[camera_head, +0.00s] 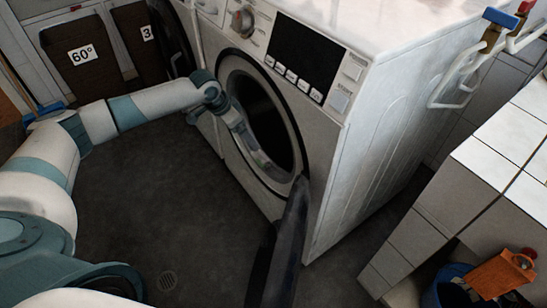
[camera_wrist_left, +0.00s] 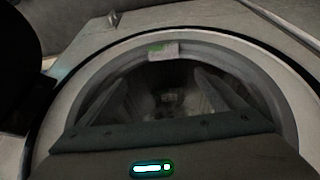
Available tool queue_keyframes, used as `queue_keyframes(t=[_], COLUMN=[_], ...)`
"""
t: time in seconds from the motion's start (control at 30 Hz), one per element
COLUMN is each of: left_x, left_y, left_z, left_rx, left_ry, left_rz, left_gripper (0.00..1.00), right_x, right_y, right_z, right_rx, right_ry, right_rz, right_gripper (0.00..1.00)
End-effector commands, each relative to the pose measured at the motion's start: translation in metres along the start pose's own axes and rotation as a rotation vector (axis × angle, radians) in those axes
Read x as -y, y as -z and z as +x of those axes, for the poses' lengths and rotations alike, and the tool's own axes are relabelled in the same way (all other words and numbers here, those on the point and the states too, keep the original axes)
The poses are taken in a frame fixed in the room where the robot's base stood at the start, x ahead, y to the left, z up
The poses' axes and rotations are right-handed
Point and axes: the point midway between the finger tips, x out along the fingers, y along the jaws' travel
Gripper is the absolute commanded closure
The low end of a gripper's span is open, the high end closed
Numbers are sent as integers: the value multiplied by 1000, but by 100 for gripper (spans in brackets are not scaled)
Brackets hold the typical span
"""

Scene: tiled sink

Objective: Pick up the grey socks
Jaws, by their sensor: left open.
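The front-loading washing machine (camera_head: 325,140) stands with its round door open, and the dark drum opening (camera_head: 262,112) shows. My left arm reaches across to the opening. My left gripper (camera_head: 272,168) is at the lower part of the opening, partly lost in the dark. In the left wrist view my left gripper (camera_wrist_left: 168,88) points into the dim drum, with its two fingers apart and nothing seen between them. I cannot make out the grey socks; the drum's inside is too dark to tell whether they lie there. My right gripper is out of view.
The open door (camera_head: 287,245) hangs below right of the opening. Brown bins (camera_head: 85,55) with labels such as 60° stand at the upper left. A tiled ledge (camera_head: 480,170), a blue bucket (camera_head: 455,285) and an orange bottle (camera_head: 500,275) are at right. The floor (camera_head: 150,215) left of the door is clear.

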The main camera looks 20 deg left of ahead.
Motion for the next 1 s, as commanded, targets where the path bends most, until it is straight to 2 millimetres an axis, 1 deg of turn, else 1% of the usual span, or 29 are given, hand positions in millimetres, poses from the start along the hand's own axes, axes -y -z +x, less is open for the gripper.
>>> queue_keyframes(t=[0.1, 0.23, 0.43, 0.57, 0.67, 0.77, 1.0], left_x=[4, 3, 3, 3, 3, 3, 3], left_y=[-3, -3, -2, -2, -3, -3, -3], left_z=[-5, -6, -6, 0, 11, 26, 70], left_rx=[11, 12, 11, 10, 11, 11, 11], left_ry=[-1, -2, -2, -2, -3, -3, -2], left_rz=[-2, -3, -3, -3, -3, -3, -3], left_gripper=[12, 12, 12, 12, 12, 12, 12], right_x=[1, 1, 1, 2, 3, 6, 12], right_y=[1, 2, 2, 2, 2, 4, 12], right_z=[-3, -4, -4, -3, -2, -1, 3], right_rx=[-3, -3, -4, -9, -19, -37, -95], right_ry=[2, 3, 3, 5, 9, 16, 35], right_rz=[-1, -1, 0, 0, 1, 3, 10], right_gripper=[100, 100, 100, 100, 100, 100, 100])
